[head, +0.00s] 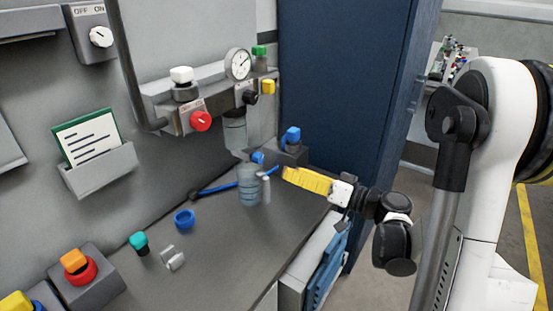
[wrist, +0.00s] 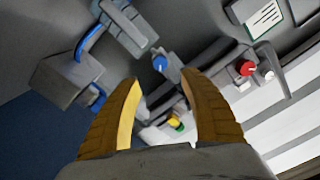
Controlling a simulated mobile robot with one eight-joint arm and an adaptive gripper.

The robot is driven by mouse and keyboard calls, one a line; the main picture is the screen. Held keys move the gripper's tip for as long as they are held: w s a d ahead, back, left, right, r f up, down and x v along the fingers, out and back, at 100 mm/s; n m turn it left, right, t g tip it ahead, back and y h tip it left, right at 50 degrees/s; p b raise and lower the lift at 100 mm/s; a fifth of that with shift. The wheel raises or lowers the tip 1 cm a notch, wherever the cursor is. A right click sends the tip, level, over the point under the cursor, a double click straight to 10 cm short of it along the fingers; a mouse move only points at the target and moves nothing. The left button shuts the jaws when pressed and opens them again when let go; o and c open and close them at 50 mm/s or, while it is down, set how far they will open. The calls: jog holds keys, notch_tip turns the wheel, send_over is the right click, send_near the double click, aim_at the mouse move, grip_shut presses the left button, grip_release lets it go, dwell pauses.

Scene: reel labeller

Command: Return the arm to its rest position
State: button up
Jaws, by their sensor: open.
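My gripper (head: 290,175) is over the right end of the grey bench in the head view, its yellow fingers pointing left. In the wrist view the two fingers of my gripper (wrist: 160,82) stand apart, with nothing held between them. My arm bends at the right of the head view, with a white upper link and dark joints. The fingertips are close to the small block with a blue knob (head: 292,134) and the clear cylinder (head: 249,186) in the head view; I cannot tell the exact gap.
A wall manifold with a red knob (head: 200,121) and a gauge (head: 238,64) is above the bench (head: 215,250). A blue cabinet (head: 340,80) stands behind my gripper. A blue ring (head: 184,219) and teal-capped part (head: 139,242) sit on the bench. Open floor shows at right.

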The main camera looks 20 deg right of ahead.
jog(key=s+a+f+g+h, duration=0.2)
jog(key=s+a+g+h, duration=0.3)
jog(key=a, duration=0.5)
jog(key=s+d+g+h, duration=0.2)
jog(key=s+h, duration=0.3)
jog(key=s, duration=1)
jog(key=shift+d+f+m+h, duration=0.3)
jog(key=shift+d+m, duration=0.1)
jog(key=shift+d, duration=0.1)
